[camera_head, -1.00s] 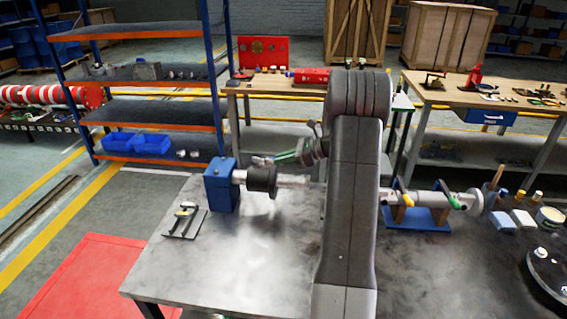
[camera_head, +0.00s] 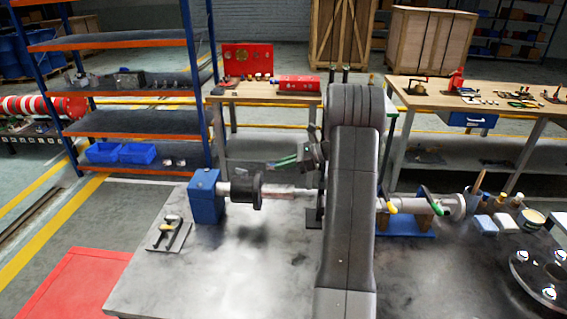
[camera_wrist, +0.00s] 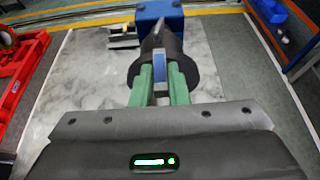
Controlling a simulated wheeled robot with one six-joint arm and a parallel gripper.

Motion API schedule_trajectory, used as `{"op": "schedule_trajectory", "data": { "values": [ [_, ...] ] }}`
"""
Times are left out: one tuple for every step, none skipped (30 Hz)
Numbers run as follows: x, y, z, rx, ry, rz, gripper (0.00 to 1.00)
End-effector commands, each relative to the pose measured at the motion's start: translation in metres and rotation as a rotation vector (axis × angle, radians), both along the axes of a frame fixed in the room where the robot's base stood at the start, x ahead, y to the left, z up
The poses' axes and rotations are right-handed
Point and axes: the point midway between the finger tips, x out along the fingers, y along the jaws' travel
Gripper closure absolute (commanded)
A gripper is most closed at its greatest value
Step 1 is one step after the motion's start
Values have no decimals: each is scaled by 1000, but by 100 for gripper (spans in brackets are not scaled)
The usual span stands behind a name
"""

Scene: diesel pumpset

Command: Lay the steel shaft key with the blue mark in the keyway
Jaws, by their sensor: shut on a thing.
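My gripper (camera_head: 279,164) has green fingers and points left above the shaft (camera_head: 280,193), apart from it in the head view. In the wrist view my gripper (camera_wrist: 160,85) is shut on a slim grey piece with a blue face, the steel shaft key (camera_wrist: 174,77). The shaft carries a black collar (camera_head: 247,190) and ends at a blue block (camera_head: 205,196) on the left. In the wrist view the collar (camera_wrist: 193,72) and blue block (camera_wrist: 160,14) lie beyond the fingertips. I cannot make out the keyway.
The grey metal table (camera_head: 190,275) is mostly clear in front of the shaft. A small plate with dark tools (camera_head: 168,234) lies at its left. A blue stand (camera_head: 405,228) holds a shaft on the right. Shelves and workbenches stand behind.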

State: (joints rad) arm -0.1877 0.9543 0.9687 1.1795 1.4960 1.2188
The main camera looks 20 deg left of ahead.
Motion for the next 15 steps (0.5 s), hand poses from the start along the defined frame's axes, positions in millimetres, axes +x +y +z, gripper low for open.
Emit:
{"op": "schedule_trajectory", "data": {
  "values": [
    [0, 0, -7, -1, 2, 0, 100],
    [0, 0, -9, -1, 2, 0, 100],
    [0, 0, -13, -1, 2, 0, 100],
    [0, 0, -16, -1, 3, 0, 100],
    [0, 0, -19, -1, 3, 0, 100],
    [0, 0, -23, 0, 3, 0, 100],
    [0, 0, -26, 0, 4, -1, 100],
    [0, 0, -29, -1, 4, -1, 100],
    [0, 0, -33, -1, 3, 0, 100],
    [0, 0, -36, -1, 3, 0, 100],
    [0, 0, -39, 0, 2, -1, 100],
    [0, 0, -43, 0, 2, -1, 100],
    [0, 0, -45, 0, 2, -1, 100],
    [0, 0, -47, 0, 2, -1, 100],
    [0, 0, -50, 0, 2, -1, 100]
  ]
}}
